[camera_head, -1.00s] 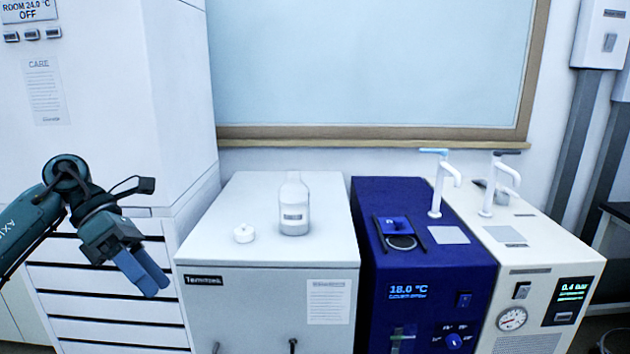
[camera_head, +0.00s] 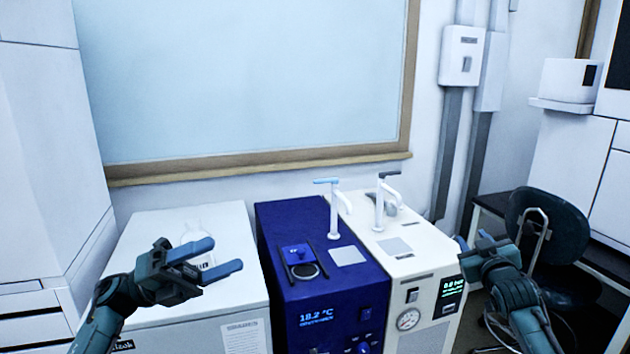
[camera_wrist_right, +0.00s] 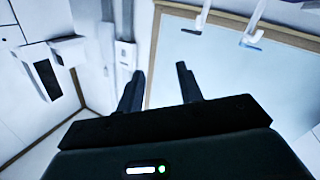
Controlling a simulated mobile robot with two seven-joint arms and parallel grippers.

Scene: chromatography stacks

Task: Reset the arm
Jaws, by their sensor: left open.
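My left gripper (camera_head: 222,256) is open, its two blue fingers spread apart and nothing between them. My right gripper (camera_head: 474,240) is at the right of the head view, beside the cream unit. In the right wrist view its two dark fingers (camera_wrist_right: 160,75) stand apart with nothing between them.
A blue unit (camera_head: 272,225) reading 18.2 °C and a cream unit (camera_head: 420,250) with a gauge stand side by side, each near a white tap-like arm (camera_head: 334,215). A dark chair (camera_head: 560,230) is at the right. A framed panel (camera_head: 250,75) covers the back wall.

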